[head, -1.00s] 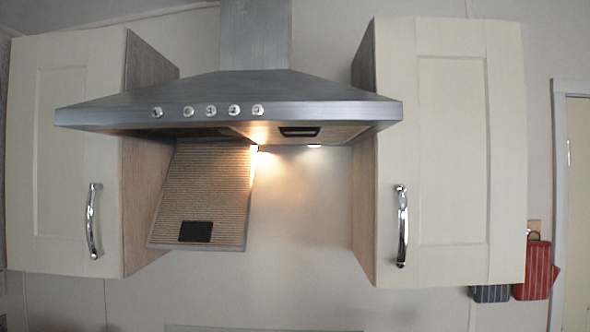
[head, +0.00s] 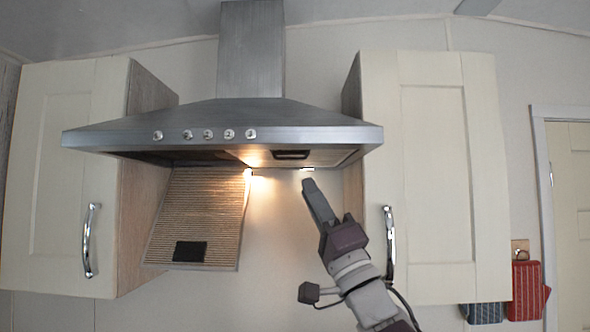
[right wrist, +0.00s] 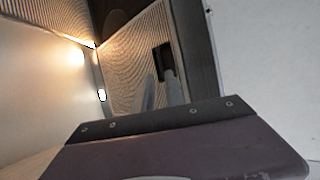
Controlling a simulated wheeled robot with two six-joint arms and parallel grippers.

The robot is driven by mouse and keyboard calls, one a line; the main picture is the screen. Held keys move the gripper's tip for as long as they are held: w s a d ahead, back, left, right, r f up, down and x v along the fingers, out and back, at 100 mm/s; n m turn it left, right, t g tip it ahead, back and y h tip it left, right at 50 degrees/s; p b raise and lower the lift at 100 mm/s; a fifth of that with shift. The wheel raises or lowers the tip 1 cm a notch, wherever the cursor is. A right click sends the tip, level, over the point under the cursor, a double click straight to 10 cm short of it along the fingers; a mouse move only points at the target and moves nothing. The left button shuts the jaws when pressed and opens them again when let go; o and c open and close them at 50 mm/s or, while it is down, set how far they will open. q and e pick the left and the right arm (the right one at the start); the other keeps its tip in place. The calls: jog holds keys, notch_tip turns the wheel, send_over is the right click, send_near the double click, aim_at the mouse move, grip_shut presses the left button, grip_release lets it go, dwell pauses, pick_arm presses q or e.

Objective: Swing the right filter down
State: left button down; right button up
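The right filter (head: 325,158) sits up flat in the underside of the cooker hood (head: 222,130), with a dark latch (head: 291,155) near its front. It also shows in the right wrist view as a ribbed panel (right wrist: 128,48) with the dark latch (right wrist: 165,58). My right gripper (head: 308,183) points up from below, a little under the filter. In the right wrist view its two fingers (right wrist: 160,78) stand slightly apart, empty, and overlap the latch in the picture; whether they touch it I cannot tell. My left gripper is out of view.
The left filter (head: 200,215) hangs down at a slant from the hood. Cupboards with chrome handles flank the hood, left (head: 60,180) and right (head: 440,180). My right arm passes in front of the right cupboard's near edge.

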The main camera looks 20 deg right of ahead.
jog(key=p+x, duration=0.4)
jog(key=x, duration=0.3)
jog(key=shift+w+r, duration=0.15)
jog(key=shift+r, duration=0.1)
jog(key=shift+a, duration=0.1)
grip_shut()
dwell(0.9)
